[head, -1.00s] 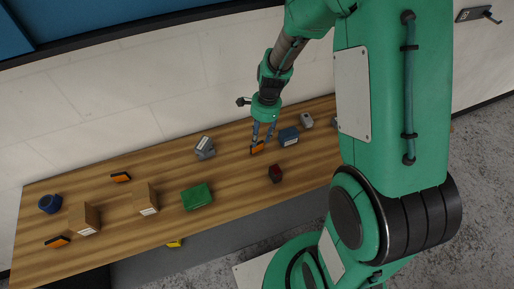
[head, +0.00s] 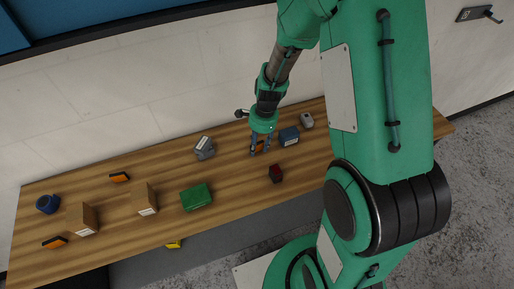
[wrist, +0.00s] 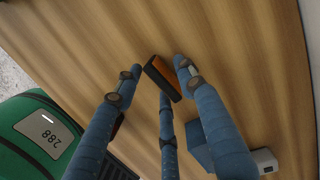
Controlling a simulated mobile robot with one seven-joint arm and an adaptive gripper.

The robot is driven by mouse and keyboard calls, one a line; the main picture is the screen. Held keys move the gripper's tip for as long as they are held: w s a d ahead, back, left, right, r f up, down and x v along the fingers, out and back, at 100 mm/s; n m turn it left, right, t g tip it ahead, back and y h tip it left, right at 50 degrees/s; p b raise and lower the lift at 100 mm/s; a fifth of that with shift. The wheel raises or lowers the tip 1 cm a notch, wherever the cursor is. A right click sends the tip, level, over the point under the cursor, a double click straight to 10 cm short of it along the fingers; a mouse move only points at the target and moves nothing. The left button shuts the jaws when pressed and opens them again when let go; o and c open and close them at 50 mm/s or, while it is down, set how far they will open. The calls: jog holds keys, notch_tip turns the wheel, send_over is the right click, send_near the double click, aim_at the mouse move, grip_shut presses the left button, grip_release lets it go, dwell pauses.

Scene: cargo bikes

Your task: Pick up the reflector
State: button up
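An orange and black reflector (head: 259,148) lies on the wooden table below my gripper (head: 260,146), partly hidden by the fingers in the head view. In the wrist view the reflector (wrist: 164,78) lies tilted between the blue fingertips of my gripper (wrist: 160,72). One finger is on its left, one on its right, and a third is near its lower end. Two similar orange and black pieces lie at the left, one toward the back (head: 120,177) and one near the front (head: 54,242).
A blue box (head: 289,136) stands close to the right of my gripper, with a grey item (head: 307,120) beyond it. A grey block (head: 204,148) is to the left. A dark red item (head: 276,173) and a green box (head: 196,197) are nearer the front edge.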

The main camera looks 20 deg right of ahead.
aim_at(258, 144)
dwell(0.4)
grip_shut()
jog(key=shift+r, duration=0.1)
jog(key=shift+r+p, duration=0.9)
jog(key=shift+r, duration=4.05)
